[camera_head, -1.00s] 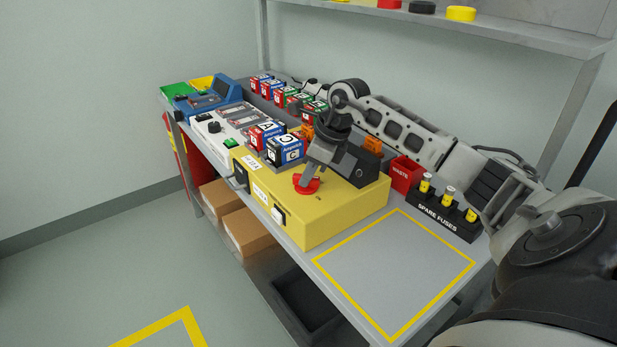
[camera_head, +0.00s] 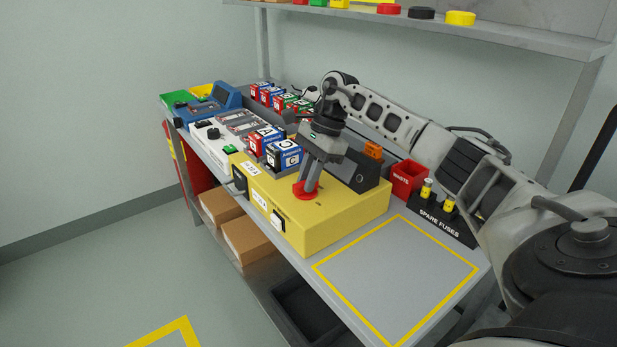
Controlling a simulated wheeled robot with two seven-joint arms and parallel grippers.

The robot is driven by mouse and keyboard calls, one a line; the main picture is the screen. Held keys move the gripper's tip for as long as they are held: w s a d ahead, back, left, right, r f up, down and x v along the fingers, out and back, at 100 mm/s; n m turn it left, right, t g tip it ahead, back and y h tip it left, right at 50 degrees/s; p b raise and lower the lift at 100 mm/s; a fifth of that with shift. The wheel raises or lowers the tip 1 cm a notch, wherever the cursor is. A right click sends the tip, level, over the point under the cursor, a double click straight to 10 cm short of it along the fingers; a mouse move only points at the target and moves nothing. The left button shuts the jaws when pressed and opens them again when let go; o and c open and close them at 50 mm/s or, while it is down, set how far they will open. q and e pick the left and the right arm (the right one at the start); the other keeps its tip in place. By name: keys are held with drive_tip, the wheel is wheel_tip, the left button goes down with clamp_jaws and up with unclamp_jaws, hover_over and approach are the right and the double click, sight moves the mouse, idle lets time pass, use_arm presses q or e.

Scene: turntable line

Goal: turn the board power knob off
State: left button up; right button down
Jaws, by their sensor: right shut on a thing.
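A yellow board box (camera_head: 330,222) sits on the grey bench. A red knob (camera_head: 299,192) stands on its top face, near the front left part. My right gripper (camera_head: 307,186) points down at the knob and is shut on it. The fingers hide part of the knob, so its setting cannot be read. A white switch (camera_head: 277,222) and white labels are on the box's front face. My left gripper is not in view.
A red waste bin (camera_head: 407,178) and a black spare fuses rack (camera_head: 447,217) stand to the right. A yellow-outlined area (camera_head: 395,275) in front is empty. Blue and red boxes (camera_head: 284,153) stand behind the yellow box. A shelf (camera_head: 500,35) runs above.

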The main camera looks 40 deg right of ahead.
drive_tip(key=shift+r+n, duration=0.1)
drive_tip(key=shift+n, duration=0.4)
drive_tip(key=c, duration=1.4)
unclamp_jaws()
drive_tip(key=v, duration=1)
drive_tip(key=p+v, duration=0.1)
drive_tip(key=v, duration=0.5)
drive_tip(key=shift+w+a, duration=0.1)
drive_tip(key=shift+w, duration=0.2)
